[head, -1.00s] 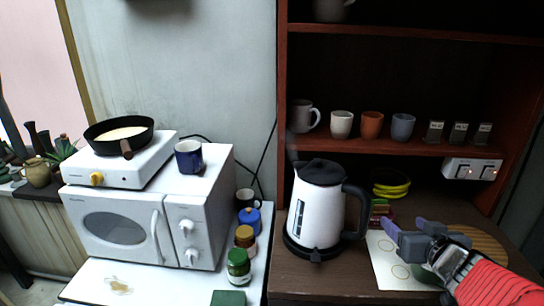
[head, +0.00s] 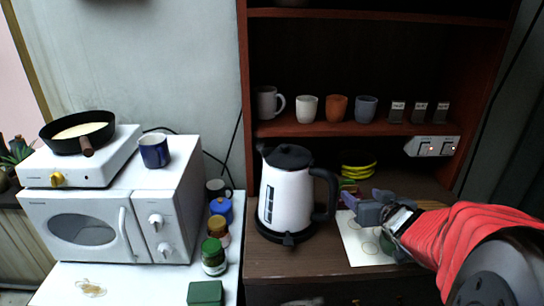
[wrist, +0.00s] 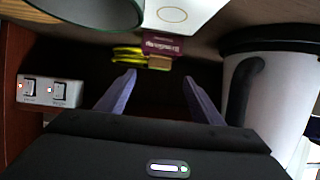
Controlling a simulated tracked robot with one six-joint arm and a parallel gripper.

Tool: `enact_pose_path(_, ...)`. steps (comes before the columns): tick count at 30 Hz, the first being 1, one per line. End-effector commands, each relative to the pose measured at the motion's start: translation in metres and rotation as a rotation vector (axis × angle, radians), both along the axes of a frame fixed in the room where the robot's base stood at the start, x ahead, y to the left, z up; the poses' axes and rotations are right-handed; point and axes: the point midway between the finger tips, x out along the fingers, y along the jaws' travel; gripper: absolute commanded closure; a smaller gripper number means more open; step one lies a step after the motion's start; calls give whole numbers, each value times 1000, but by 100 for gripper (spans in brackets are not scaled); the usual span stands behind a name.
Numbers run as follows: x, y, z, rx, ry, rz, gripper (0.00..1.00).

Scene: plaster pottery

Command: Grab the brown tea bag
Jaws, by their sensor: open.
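My gripper (head: 364,203) is open and empty at the right of the head view, above the counter, right of the kettle. In the wrist view its two purple-grey fingers (wrist: 158,78) point towards a small tan-brown packet (wrist: 159,62), which looks like the brown tea bag. The packet lies just beyond the fingertips, between their lines, not visibly touched. A maroon packet (wrist: 160,43) with pale lettering is right behind it. In the head view these packets are small, partly hidden behind the gripper and hard to tell apart.
A white kettle (head: 287,200) stands close left of my gripper; it fills the right of the wrist view (wrist: 268,105). Yellow rings or bowls (head: 358,171) sit behind. A white sheet (head: 358,247) lies on the counter. Cups (head: 336,108) stand on the shelf above, near a switch panel (head: 432,147).

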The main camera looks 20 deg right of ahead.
Motion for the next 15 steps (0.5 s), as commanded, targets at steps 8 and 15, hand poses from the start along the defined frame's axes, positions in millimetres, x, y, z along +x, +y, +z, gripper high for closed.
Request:
enact_pose_path(8,23,-4,-10,1,1,2,39)
enact_pose_path(15,28,-5,-11,0,-1,2,39)
